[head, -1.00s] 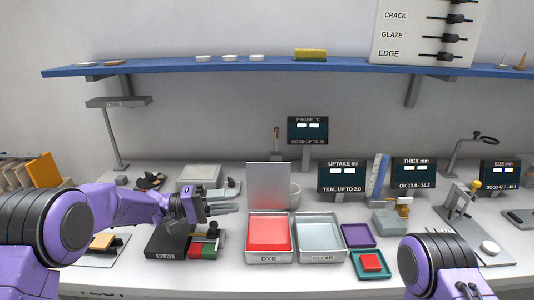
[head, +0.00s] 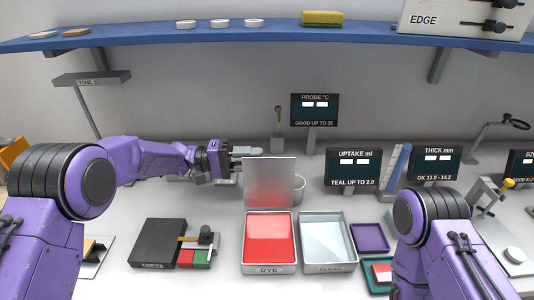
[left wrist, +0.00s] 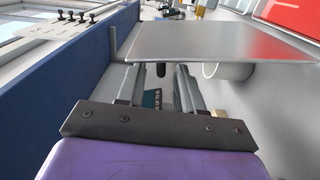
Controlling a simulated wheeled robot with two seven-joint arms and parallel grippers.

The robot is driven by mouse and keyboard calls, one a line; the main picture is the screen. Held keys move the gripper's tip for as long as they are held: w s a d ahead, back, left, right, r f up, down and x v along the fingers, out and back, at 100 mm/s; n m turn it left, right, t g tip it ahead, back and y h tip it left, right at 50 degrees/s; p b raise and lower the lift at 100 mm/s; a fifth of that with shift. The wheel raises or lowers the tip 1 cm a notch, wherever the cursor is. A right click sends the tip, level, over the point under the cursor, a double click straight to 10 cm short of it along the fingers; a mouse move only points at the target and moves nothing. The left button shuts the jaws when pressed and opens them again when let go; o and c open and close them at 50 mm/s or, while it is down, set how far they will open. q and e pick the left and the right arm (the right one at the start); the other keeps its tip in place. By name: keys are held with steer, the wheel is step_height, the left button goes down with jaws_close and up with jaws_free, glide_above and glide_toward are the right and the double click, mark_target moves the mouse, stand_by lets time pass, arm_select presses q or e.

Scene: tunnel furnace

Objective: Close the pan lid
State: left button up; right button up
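The dye pan (head: 270,269) is a metal tray with red liquid, labelled DYE. Its lid (head: 269,184) is a flat grey metal plate standing upright at the pan's back edge, so the pan is open. My left gripper (head: 246,152) is at the upper left edge of the lid, its fingertips partly hidden there. In the left wrist view, the lid (left wrist: 215,42) spans above and across the finger ends. The two fingers are apart with nothing between them; whether they touch the lid I cannot tell. My right gripper is not in view; only its arm shows.
The clear pan (head: 329,268) stands right of the dye pan. A white cup (head: 298,190) is behind the lid. A dark block (head: 158,243) and coloured blocks (head: 195,258) lie left of the pan. A blue shelf (head: 150,40) runs above; a purple tray (head: 370,238) is at right.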

mark_target(267, 160)
arm_select(q)
steer(key=d, duration=0.4)
steer(key=shift+w+p, duration=0.1)
steer(key=shift+p, duration=0.3)
jaws_close()
steer(key=shift+f, duration=0.1)
